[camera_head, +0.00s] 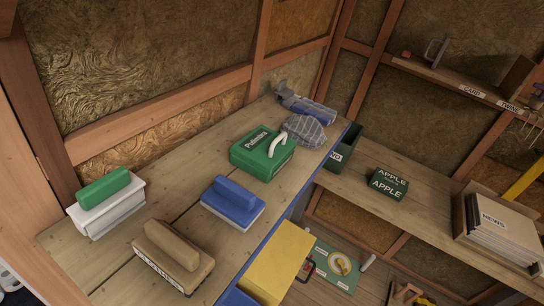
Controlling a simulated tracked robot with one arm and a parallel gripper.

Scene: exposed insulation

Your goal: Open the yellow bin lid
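A yellow box-like thing (276,261), which looks like the yellow bin, stands at the bottom centre against the blue front edge of the wooden bench. Its upper face is flat and looks closed. Its lower part is cut by the picture's bottom edge, and I cannot make out a handle or a lid seam. My gripper does not show in this view, so its distance from the bin cannot be seen.
On the bench (110,262) are boxes with green (104,190), brown (173,250) and blue (233,200) tops, a green case (262,152) and a grey cloth (304,131). A shelf at right holds a dark green box (387,185) and a panel stack (497,230). A green board (338,266) lies below.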

